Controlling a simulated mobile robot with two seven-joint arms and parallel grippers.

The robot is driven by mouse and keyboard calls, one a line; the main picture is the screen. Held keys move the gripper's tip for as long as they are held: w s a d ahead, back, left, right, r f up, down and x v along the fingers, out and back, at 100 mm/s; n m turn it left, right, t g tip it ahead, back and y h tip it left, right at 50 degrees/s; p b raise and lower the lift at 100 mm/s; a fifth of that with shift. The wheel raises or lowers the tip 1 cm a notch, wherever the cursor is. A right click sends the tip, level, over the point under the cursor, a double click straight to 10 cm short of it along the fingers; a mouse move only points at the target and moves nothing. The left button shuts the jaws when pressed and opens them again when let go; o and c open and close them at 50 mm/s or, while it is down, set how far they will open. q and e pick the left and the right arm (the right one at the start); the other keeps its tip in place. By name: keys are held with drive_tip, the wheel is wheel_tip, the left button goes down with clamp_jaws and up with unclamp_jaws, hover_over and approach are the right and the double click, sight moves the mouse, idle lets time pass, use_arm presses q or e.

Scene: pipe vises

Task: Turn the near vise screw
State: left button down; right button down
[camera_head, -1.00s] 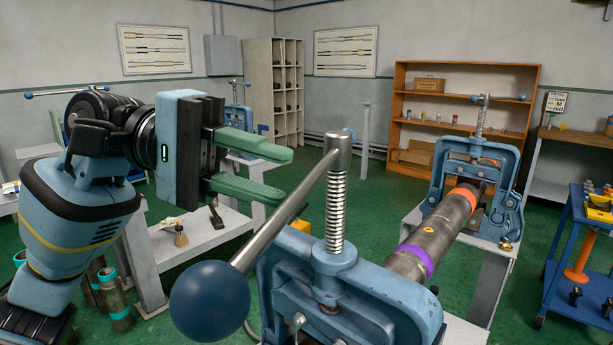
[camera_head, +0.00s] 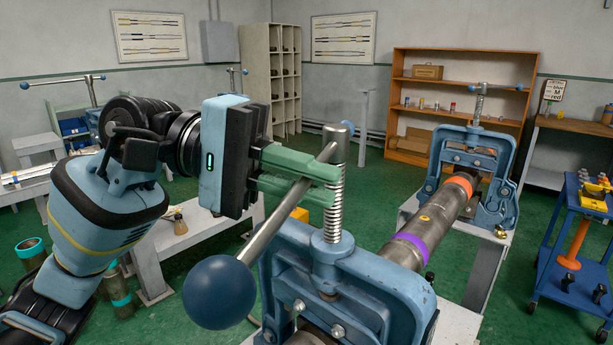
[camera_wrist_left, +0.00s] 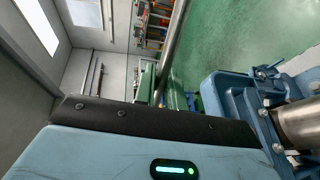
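The near vise (camera_head: 375,285) is a blue yoke at the front, clamped over a grey pipe. In the left wrist view the bar (camera_wrist_left: 174,45) runs down between the fingers. Exact finger contact is partly hidden. My right gripper is not in view.
A far vise (camera_head: 476,165) holds the same pipe (camera_head: 432,222), marked with purple and orange bands. A blue cart (camera_head: 572,262) stands at the right. A grey bench (camera_head: 190,236) with a brush stands behind my left arm. Green floor lies open behind the vises.

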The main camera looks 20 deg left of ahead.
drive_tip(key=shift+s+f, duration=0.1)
